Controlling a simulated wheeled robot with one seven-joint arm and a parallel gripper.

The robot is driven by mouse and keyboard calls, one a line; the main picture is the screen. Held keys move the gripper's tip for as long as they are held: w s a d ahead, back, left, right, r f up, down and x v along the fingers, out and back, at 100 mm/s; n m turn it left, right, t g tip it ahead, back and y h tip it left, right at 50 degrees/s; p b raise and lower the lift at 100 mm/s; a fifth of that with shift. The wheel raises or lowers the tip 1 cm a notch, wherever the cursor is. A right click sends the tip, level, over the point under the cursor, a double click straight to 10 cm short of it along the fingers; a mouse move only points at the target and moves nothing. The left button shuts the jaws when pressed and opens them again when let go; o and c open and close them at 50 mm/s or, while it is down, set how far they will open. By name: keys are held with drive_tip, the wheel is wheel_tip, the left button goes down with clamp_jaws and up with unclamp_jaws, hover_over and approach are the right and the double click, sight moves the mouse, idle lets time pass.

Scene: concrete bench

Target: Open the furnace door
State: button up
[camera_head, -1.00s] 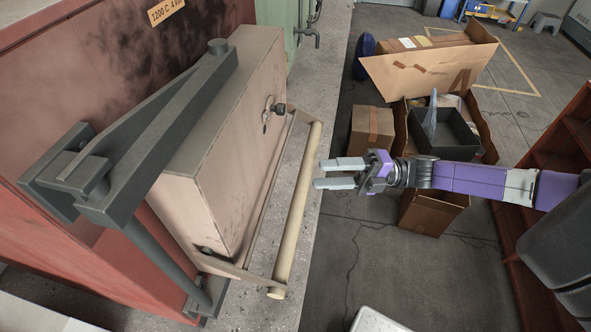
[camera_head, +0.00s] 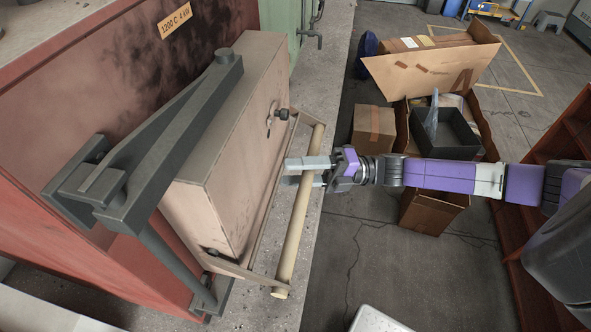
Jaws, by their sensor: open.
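The furnace (camera_head: 75,107) is a red box with a "1200 C" label, at the left. Its door (camera_head: 235,160) is a thick pale block with scorch marks, hung on a dark grey hinge arm (camera_head: 170,150). A long tan bar handle (camera_head: 293,238) stands off the door front on brackets. My gripper (camera_head: 304,172) is open, with its two grey fingers at the handle's upper middle. One finger crosses over the bar and the other lies just below it in the picture, so the bar passes between them. Contact cannot be told.
A concrete bench edge (camera_head: 330,95) runs beneath the door. Cardboard boxes (camera_head: 373,128) and a dark grey bin (camera_head: 445,132) stand on the floor beyond my arm. A red-brown shelf (camera_head: 560,125) is at the right. The floor (camera_head: 375,235) near the bench is mostly clear.

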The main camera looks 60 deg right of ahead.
clamp_jaws()
drive_tip(key=shift+f, duration=0.1)
idle(1.2)
